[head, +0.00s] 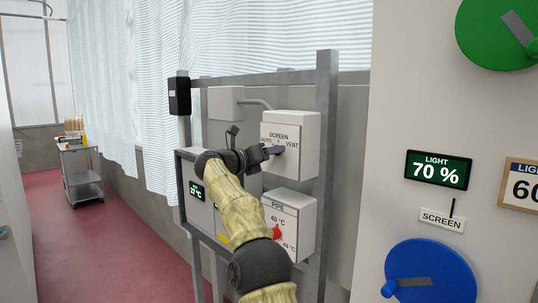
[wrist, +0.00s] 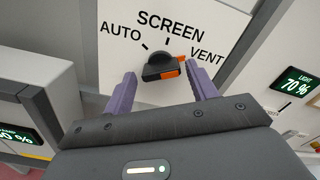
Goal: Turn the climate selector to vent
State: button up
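The climate selector is a dark knob with orange parts (wrist: 164,68) on a white box face (wrist: 220,18) marked AUTO, SCREEN and VENT. In the wrist view its orange end points right, toward the VENT side. My gripper (wrist: 160,71) is open, with one purple finger on each side of the knob. The right finger is very close to the orange end; I cannot tell if it touches. The left finger has a small gap to the knob. In the head view my gripper (head: 276,150) is at the front of the white box (head: 296,122) and hides the knob.
A PIPE box with a red knob (head: 277,232) is just below. A grey metal frame (head: 327,150) carries the boxes. At the right, a wall panel holds a LIGHT 70 % display (head: 437,170) and a blue dial (head: 430,275). A cart (head: 80,170) stands far left on open red floor.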

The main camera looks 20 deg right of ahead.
jog(key=shift+r, duration=0.1)
jog(key=shift+a, duration=0.1)
jog(key=b+v, duration=0.3)
jog(key=v, duration=1.4)
jog(key=shift+a+b, duration=0.15)
jog(key=shift+b, duration=0.25)
jog(key=shift+s, duration=0.1)
